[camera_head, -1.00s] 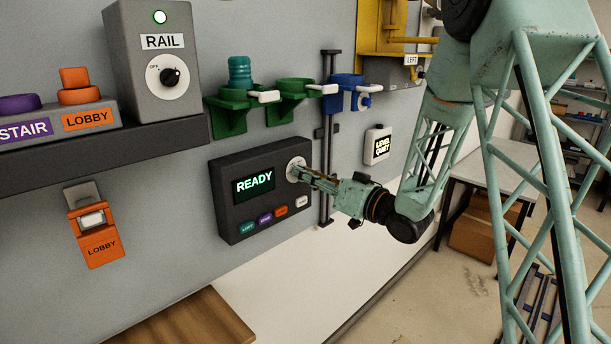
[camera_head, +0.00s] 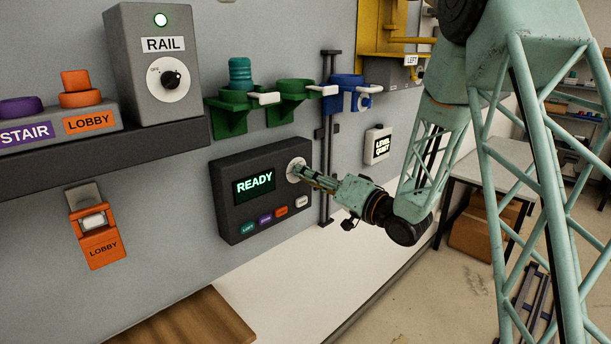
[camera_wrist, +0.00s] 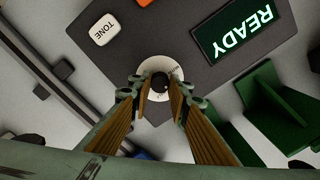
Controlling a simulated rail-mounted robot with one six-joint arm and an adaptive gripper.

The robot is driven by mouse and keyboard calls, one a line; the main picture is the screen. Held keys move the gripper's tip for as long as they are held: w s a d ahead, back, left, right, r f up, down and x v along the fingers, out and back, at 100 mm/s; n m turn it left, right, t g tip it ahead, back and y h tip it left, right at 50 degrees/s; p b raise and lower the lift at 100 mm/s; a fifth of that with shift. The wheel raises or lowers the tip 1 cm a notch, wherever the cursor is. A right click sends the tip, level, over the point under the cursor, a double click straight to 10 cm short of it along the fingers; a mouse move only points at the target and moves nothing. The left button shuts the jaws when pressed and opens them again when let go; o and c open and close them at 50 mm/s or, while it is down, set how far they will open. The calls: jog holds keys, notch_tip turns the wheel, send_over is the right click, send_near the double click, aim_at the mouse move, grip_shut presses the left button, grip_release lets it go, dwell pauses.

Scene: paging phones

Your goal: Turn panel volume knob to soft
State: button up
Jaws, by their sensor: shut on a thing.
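The dark panel (camera_head: 226,209) is mounted on the grey wall, with a lit READY screen (camera_head: 254,187) and a row of small buttons below it. Its volume knob (camera_wrist: 160,82) is a black knob on a white round dial (camera_head: 293,168) at the panel's upper right. My gripper (camera_head: 302,171) reaches in from the right and is shut on the knob. In the wrist view its two fingers (camera_wrist: 159,92) stand on either side of the knob. The fingers hide most of the knob in the head view, and the dial's markings are too small to read.
A white TONE button (camera_wrist: 104,30) sits close to the dial. Green holders (camera_head: 292,97) and a blue holder (camera_head: 346,91) project from the wall above the panel.

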jog(key=o, duration=0.9)
jog(key=shift+c, duration=0.2)
jog(key=v, duration=1.2)
jog(key=shift+w+d, duration=0.1)
